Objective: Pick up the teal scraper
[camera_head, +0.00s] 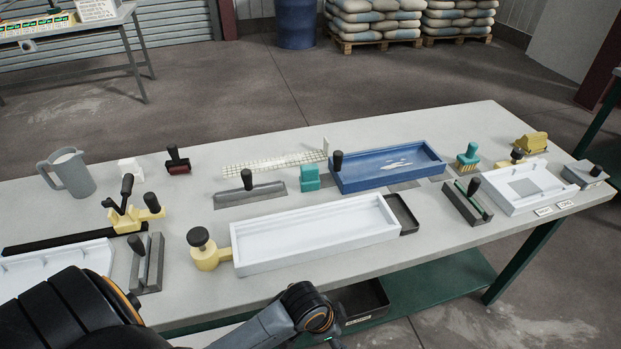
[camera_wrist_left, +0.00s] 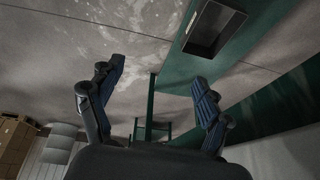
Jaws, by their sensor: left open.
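A small teal block-shaped tool (camera_head: 310,178), which looks like the teal scraper, stands on the table behind the long white tray, left of the blue tray. Another teal tool (camera_head: 467,156) with a dark knob and yellow bristles or teeth stands right of the blue tray. My left gripper (camera_wrist_left: 158,75) is open and empty in the left wrist view, with floor and green table framing beyond its fingers. In the head view my left arm crosses the bottom edge, but its fingers are out of frame. My right gripper is in neither view.
The grey table (camera_head: 455,252) carries a white tray (camera_head: 315,246), a blue tray (camera_head: 388,178), a yellow tool with dark knob (camera_head: 208,254), a grey float (camera_head: 250,193) and a jug (camera_head: 72,174). A dark bin (camera_wrist_left: 213,28) sits on the green lower shelf.

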